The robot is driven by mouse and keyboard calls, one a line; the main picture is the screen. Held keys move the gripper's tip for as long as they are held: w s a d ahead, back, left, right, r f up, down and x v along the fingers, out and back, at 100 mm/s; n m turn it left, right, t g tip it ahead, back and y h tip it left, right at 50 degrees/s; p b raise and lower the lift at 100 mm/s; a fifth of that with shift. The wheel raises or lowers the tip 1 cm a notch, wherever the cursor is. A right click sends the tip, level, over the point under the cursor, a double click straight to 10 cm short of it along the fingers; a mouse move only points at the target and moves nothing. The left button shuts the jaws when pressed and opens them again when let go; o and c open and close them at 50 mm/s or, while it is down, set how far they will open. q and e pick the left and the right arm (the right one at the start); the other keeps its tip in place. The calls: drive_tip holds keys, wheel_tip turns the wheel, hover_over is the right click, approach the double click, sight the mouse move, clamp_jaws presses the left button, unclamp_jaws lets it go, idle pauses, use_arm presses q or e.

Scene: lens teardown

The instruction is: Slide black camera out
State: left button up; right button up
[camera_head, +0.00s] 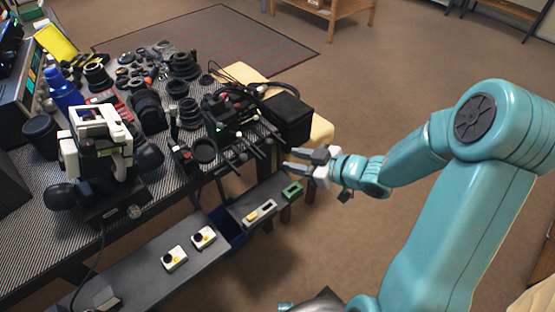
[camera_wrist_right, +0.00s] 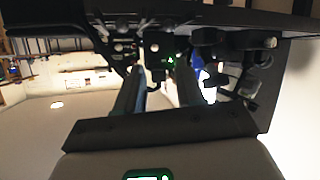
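A black camera-like body (camera_head: 219,112) with a small green light sits among dark gear near the table's right end in the head view. I cannot tell for sure that it is the task's black camera. A similar green light on a dark device (camera_wrist_right: 169,62) shows beyond the fingers in the right wrist view. My right gripper (camera_head: 289,160) is to the right of this gear, past the table edge, pointing left. Its two fingers are apart with nothing visible between them; they also show in the wrist view (camera_wrist_right: 158,92). My left gripper is not in view.
Thin rods stick out over the front edge. A lower grey shelf (camera_head: 140,268) holds small white and yellow devices (camera_head: 203,237). Lenses crowd the table. Floor to the right is open.

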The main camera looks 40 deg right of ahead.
drive_tip(key=s+d+h, duration=0.1)
drive_tip(key=s+d, duration=0.1)
drive_tip(key=d, duration=0.1)
drive_tip(key=m+h+b, duration=0.1)
drive_tip(key=b, duration=0.2)
approach(272, 143)
drive_tip(key=shift+t, duration=0.3)
drive_tip(key=x, duration=0.8)
drive_tip(key=shift+w+a+f, duration=0.1)
drive_tip(key=shift+f, duration=0.25)
drive_tip(key=shift+c, duration=0.3)
clamp_jaws()
